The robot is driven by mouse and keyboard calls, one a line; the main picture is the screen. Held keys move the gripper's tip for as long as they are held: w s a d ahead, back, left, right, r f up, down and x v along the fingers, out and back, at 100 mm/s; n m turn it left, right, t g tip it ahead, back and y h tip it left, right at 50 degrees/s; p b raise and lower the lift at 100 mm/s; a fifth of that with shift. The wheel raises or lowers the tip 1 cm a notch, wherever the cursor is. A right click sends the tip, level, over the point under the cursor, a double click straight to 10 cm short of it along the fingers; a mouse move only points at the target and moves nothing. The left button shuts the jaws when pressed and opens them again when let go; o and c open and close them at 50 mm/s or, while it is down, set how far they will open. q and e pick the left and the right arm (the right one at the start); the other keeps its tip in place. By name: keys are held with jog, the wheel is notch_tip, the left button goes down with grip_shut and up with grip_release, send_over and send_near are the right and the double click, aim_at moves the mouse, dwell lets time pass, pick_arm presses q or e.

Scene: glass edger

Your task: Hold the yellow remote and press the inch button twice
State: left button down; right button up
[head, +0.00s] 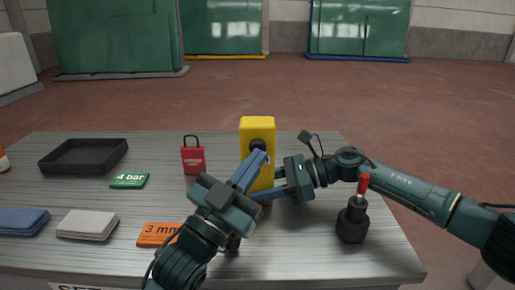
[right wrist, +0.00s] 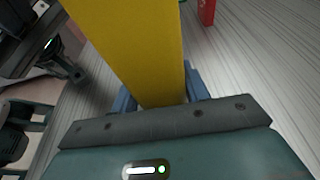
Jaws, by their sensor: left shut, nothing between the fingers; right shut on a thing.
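The yellow remote (head: 258,128) stands upright above the table near the middle of the head view. My right gripper (head: 264,194) comes from the right and is shut on its lower part. In the right wrist view the yellow remote (right wrist: 135,45) rises between the blue fingers of my right gripper (right wrist: 158,92). My left gripper (head: 261,158) is shut and empty. Its fingertips are in front of the remote's face, at a dark round part there. I cannot tell whether they touch it. The inch button cannot be made out; the fingers cover part of the face.
A red padlock (head: 193,160) stands left of the remote. A black tray (head: 84,157), green card (head: 129,181), orange card (head: 158,235), grey cloth (head: 87,225) and blue cloth (head: 22,221) lie to the left. A black stand with a red-tipped handle (head: 352,223) stands at the right.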

pick_arm(q)
jog(key=shift+w, duration=0.75)
dwell(0.8)
jog(key=shift+s, duration=1)
jog(key=s, duration=0.5)
dwell(2.0)
pick_arm(e)
jog(key=o, duration=0.8)
jog(key=shift+o, duration=0.2)
